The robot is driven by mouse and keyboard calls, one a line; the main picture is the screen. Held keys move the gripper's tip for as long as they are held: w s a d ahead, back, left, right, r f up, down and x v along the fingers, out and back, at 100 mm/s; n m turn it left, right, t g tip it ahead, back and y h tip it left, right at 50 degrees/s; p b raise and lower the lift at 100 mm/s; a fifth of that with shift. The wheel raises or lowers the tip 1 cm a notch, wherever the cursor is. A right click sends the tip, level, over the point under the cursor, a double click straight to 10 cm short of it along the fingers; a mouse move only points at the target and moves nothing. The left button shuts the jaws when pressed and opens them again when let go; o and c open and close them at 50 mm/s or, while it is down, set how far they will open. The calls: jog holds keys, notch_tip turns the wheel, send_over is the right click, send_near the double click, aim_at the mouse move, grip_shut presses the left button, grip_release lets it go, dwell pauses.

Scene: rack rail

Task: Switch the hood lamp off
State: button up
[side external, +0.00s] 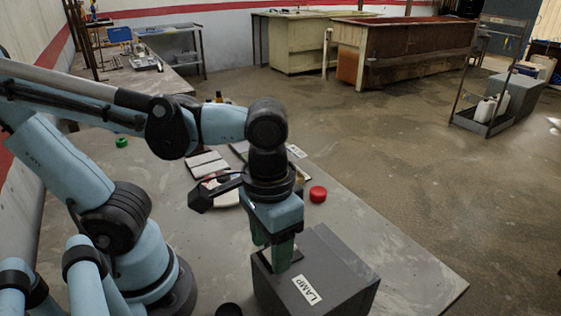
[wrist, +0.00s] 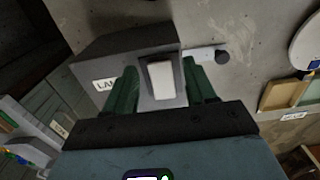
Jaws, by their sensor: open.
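A dark grey box (side external: 340,269) with a white LAMP label (side external: 306,289) stands on the table; the box also shows in the wrist view (wrist: 115,48). A pale switch (wrist: 162,80) in a dark frame is on its face, visible in the wrist view. I cannot tell which way the switch is set. My gripper (side external: 284,262) points down at the box's top in the side view. In the wrist view my gripper (wrist: 163,88) is open, with one green finger on each side of the switch. Whether a finger touches it is unclear. My fingers mostly hide the switch in the side view.
A red round item (side external: 318,193) lies on the table (side external: 400,265) behind the box. Books (side external: 208,164) lie further back, and a small green item (side external: 122,142) is at the far left. The table's right side is clear.

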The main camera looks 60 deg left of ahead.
jog(key=shift+c, duration=0.4)
grip_shut()
jog(key=shift+w+r+g, duration=0.1)
jog(key=shift+w+g, duration=0.2)
jog(key=shift+g, duration=0.75)
jog(key=shift+w+r+g, duration=0.1)
jog(key=shift+w+g, duration=0.2)
jog(key=shift+g, duration=0.75)
jog(key=shift+o, duration=0.4)
grip_release()
jog(key=shift+r, duration=0.1)
jog(key=v, duration=1.2)
